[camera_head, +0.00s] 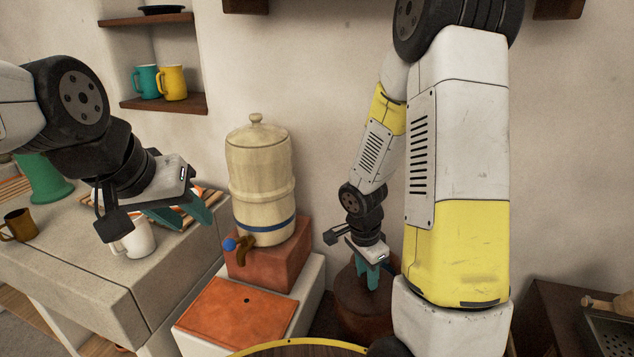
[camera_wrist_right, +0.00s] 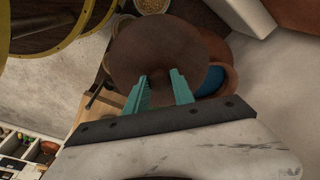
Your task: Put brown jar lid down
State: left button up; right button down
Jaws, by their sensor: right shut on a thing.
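The brown jar lid (camera_wrist_right: 145,45) is a round brown disc in the right wrist view. My right gripper (camera_wrist_right: 160,88) is shut on its small central knob, with one teal finger on either side. Behind the lid, the brown jar (camera_wrist_right: 231,75) shows part of its rim and a blue inside to the right, so the lid is off-centre from the mouth. In the head view my right gripper (camera_head: 367,280) is over the dark brown jar (camera_head: 362,318), partly hidden by my arm. My left gripper (camera_head: 184,217) is open and empty near a white mug (camera_head: 137,240).
A cream water dispenser (camera_head: 260,170) stands on a red-brown block left of the jar. An orange-topped block (camera_head: 235,310) sits in front of it. The stone counter (camera_head: 90,275) holds a brown mug (camera_head: 19,225). A dark counter (camera_head: 560,310) is at the right.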

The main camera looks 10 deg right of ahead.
jog(key=w+a+n, duration=0.1)
jog(key=w+n, duration=0.1)
jog(key=n, duration=0.1)
jog(key=w+a+n, duration=0.1)
jog(key=w+n, duration=0.1)
jog(key=n, duration=0.2)
jog(key=w+a+n+t+y, duration=0.1)
jog(key=w+n, duration=0.2)
jog(key=n, duration=0.1)
jog(key=shift+a+r, duration=0.15)
jog(key=shift+w+a+r+n+y, duration=0.15)
jog(key=shift+w+a+n, duration=0.2)
jog(key=shift+n, duration=0.4)
jog(key=shift+w+a+n+y, duration=0.15)
jog(key=shift+w+n, duration=0.25)
jog(key=shift+n, duration=0.35)
